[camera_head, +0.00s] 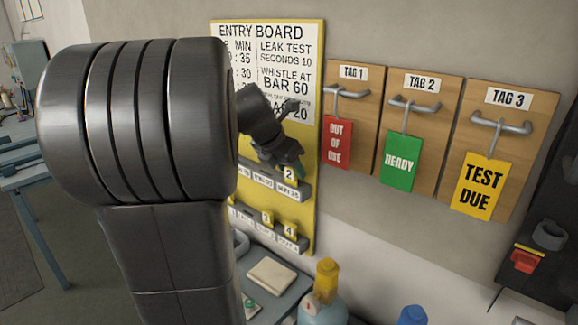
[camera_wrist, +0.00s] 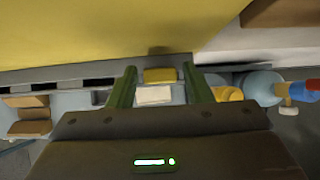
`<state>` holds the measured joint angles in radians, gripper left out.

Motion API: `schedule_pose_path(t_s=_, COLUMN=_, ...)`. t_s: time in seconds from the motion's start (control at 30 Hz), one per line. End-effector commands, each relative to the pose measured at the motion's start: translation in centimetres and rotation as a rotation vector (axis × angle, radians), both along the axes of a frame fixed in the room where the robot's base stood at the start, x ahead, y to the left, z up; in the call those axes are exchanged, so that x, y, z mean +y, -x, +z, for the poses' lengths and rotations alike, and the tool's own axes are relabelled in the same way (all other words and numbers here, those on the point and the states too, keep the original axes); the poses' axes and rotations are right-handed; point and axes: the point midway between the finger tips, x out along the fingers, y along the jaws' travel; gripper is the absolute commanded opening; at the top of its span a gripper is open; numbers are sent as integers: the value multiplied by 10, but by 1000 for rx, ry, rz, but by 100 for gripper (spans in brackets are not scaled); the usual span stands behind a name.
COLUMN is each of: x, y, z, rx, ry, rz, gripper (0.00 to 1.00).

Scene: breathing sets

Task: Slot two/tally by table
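The yellow entry board (camera_head: 318,60) hangs on the wall with two grey label rails. A yellow tally marked 2 (camera_head: 290,175) stands at the right end of the upper rail (camera_head: 296,193). Tallies 3 (camera_head: 267,217) and 4 (camera_head: 290,230) stand in the lower rail. My gripper (camera_head: 292,162) is at the board, just above tally 2. In the wrist view, its dark green fingers (camera_wrist: 160,72) are apart. A yellow tally (camera_wrist: 160,76) shows between them with a gap on each side; its number is hidden. A white label (camera_wrist: 154,95) shows below it.
Tag boards with a red tag (camera_head: 337,142), a green tag (camera_head: 400,160) and a yellow tag (camera_head: 484,187) hang to the right. Below stands a pale blue cylinder (camera_head: 323,312) with a yellow top. A table (camera_head: 285,301) holds a beige block (camera_head: 272,274). My arm blocks the left-middle view.

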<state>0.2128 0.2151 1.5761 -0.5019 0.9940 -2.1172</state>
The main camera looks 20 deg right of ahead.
Motion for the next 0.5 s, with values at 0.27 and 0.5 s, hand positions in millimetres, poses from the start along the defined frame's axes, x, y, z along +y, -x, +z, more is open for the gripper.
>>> schedule_pose_path(t_s=0.27, x=0, y=0, z=0, rx=0, ry=0, rz=0, gripper=55)
schedule_pose_path(t_s=0.5, x=8, y=4, z=15, rx=-4, ry=1, rz=1, gripper=55)
